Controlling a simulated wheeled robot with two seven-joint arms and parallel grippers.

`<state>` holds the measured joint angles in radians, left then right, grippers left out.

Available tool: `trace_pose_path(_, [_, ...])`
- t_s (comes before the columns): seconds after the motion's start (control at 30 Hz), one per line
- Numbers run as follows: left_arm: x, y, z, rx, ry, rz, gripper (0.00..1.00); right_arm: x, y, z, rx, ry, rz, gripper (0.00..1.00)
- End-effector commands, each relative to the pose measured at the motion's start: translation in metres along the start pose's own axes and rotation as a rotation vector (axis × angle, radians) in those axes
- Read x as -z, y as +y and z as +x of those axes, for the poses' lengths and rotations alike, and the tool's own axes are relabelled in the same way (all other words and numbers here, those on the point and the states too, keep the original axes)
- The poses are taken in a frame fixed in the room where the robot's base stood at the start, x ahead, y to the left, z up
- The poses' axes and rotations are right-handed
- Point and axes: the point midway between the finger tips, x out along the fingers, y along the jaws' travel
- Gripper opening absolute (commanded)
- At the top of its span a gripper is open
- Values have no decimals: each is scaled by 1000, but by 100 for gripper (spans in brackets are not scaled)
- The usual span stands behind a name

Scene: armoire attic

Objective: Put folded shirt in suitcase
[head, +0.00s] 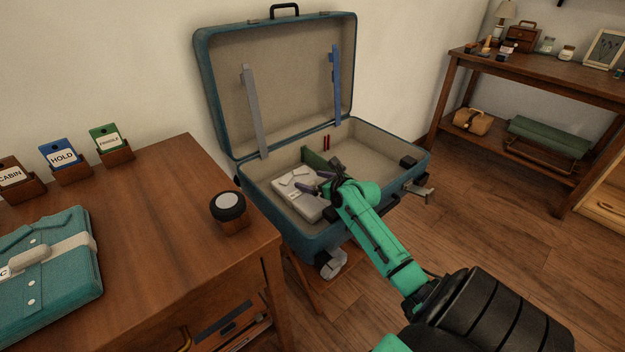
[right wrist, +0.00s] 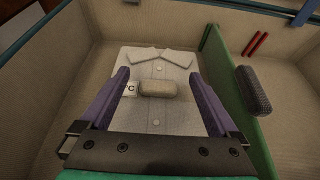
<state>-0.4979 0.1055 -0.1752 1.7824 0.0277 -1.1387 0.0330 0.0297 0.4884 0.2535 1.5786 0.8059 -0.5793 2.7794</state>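The open teal suitcase (head: 335,237) stands beside the wooden table, its lid leaning up at the back. A folded pale grey shirt (head: 287,182) lies flat in its left part, left of a green divider (right wrist: 228,95). In the right wrist view this shirt (right wrist: 178,65) shows a collar, a "C" tag and a beige grip bar (right wrist: 158,89). My right gripper (right wrist: 160,100) is above it, its purple fingers spread on both sides of the bar, with nothing between them clearly held. A folded teal shirt (head: 60,285) with a grey band lies on the table. My left gripper is out of view.
The wooden table (head: 160,230) also holds a dark round-topped knob (head: 228,206) and several card holders, including HOLD (head: 63,158). The suitcase's right part is mostly clear, with two red sticks (right wrist: 257,43) and a dark block (right wrist: 253,91). A shelf table (head: 530,80) stands right.

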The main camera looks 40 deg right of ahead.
Motion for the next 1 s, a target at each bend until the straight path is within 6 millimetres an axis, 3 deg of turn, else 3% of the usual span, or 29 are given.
trace_pose_path(0.37, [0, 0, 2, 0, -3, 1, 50, -4, 0, -2, 0, -1, -3, 98])
trace_pose_path(0.43, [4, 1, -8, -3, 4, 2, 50, -10, -1, -4, 1, -1, -6, 98])
trace_pose_path(0.83, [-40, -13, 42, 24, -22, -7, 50, -14, 0, -94, 0, 2, 1, 98])
trace_pose_path(1.0, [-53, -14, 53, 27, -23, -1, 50, -12, 0, -120, -1, 1, 1, 98])
